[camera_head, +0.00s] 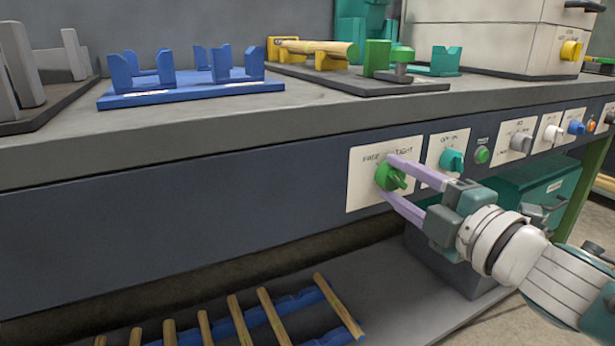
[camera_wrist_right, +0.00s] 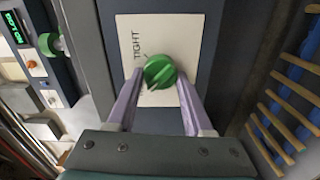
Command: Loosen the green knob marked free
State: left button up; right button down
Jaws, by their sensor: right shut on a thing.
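The green knob (camera_head: 390,177) sits on a white plate (camera_head: 361,189) on the dark front panel of the bench. The plate's print reads "FREE" on the left and "TIGHT" on the right in the head view. My right gripper (camera_head: 388,178) is shut on the knob, one lilac finger above it and one below. In the right wrist view the knob (camera_wrist_right: 160,71) lies between the two fingertips, and "TIGHT" shows on the plate. The knob's pointer direction is hard to tell. My left gripper is not in view.
To the right on the panel are a teal knob (camera_head: 452,160), a green button (camera_head: 482,155) and several other knobs. A rack of wooden sticks (camera_head: 240,318) lies below.

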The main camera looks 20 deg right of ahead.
jog(key=shift+c, duration=1.5)
grip_release()
jog(key=s+p, duration=0.1)
jog(key=s, duration=0.9)
jog(key=shift+d+p, duration=0.4)
